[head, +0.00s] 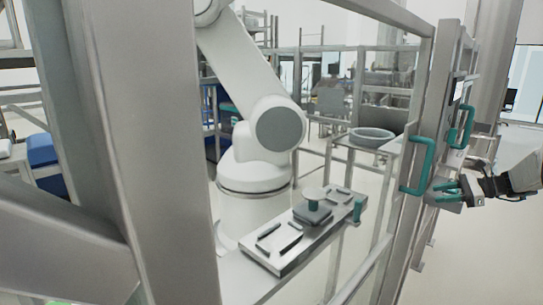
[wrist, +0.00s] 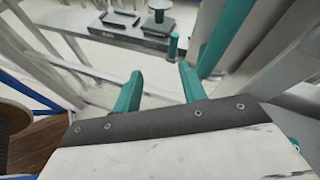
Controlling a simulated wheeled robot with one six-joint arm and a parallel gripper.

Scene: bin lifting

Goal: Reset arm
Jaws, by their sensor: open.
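My gripper (head: 444,191) is at the right side of the head view, beside the metal frame of the cell. In the wrist view its two teal fingers (wrist: 160,82) stand apart with nothing between them. A teal handle (head: 418,166) on the frame is just left of and above my gripper in the head view. A teal bar, which looks like this handle, also shows in the wrist view (wrist: 226,38), to the right of the fingers. I cannot tell the exact gap between it and the right finger.
A large white robot arm (head: 275,128) stands inside the frame. A metal fixture plate (head: 276,262) with a round-topped part (head: 313,206) lies before it. A grey bowl (head: 372,136) sits on a stand. A second teal handle (head: 461,127) is farther back. Floor at far right looks clear.

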